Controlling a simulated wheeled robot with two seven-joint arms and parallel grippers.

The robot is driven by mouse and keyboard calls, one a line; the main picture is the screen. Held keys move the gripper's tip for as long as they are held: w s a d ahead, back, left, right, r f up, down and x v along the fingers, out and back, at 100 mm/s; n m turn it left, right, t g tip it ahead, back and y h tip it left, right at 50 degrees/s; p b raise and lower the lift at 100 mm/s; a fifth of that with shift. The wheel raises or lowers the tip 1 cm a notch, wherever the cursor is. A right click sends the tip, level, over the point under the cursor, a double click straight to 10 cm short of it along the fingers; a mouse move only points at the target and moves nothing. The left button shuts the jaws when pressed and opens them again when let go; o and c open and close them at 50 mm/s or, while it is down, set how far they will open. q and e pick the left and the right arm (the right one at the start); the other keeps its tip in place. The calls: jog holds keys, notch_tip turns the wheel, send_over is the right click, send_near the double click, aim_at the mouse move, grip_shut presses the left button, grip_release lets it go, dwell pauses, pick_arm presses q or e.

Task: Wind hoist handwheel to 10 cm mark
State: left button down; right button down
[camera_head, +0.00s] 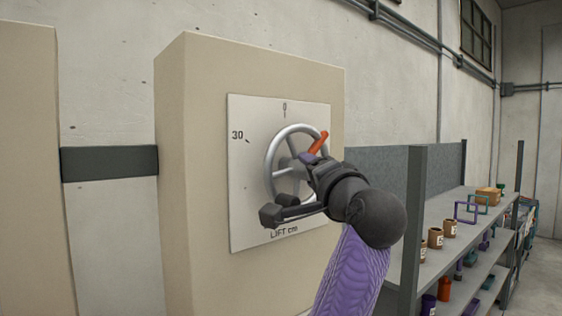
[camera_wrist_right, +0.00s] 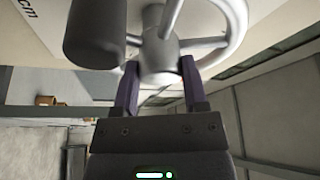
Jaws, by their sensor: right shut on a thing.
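The grey handwheel (camera_head: 268,158) is mounted on a white dial plate (camera_head: 245,190) marked 0 at the top, 30 at the upper left and "LIFT cm" below. An orange piece (camera_head: 319,141) shows at the wheel's upper right. My right gripper (camera_head: 306,160) covers the wheel's right side; no 10 mark is visible. In the right wrist view the fingers (camera_wrist_right: 160,78) are shut on the wheel's central hub (camera_wrist_right: 160,55). The wheel's dark cylindrical knob (camera_wrist_right: 95,35) is beside the fingers, outside them. My left gripper is not in view.
The plate is on a beige cabinet (camera_head: 205,120). A dark bar (camera_head: 110,163) joins it to another beige cabinet (camera_head: 30,170) at the left. At the right, a grey shelf rack (camera_head: 415,200) holds jars (camera_head: 449,227) and other small items. Floor shows at the far right.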

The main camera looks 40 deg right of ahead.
jog(key=shift+r+m+g+y+p, duration=0.1)
jog(key=shift+m+g+y+p, duration=0.15)
jog(key=shift+m+g+p, duration=1)
jog(key=shift+r+m+y+p, duration=0.1)
jog(key=shift+m+y+p, duration=0.45)
jog(key=shift+m, duration=1.4)
jog(key=shift+r+m+g+p, duration=0.1)
jog(key=shift+m+g+p, duration=0.55)
jog(key=shift+m+p, duration=0.75)
jog(key=shift+m, duration=0.4)
jog(key=shift+c, duration=0.6)
grip_release()
jog(key=shift+d, duration=0.1)
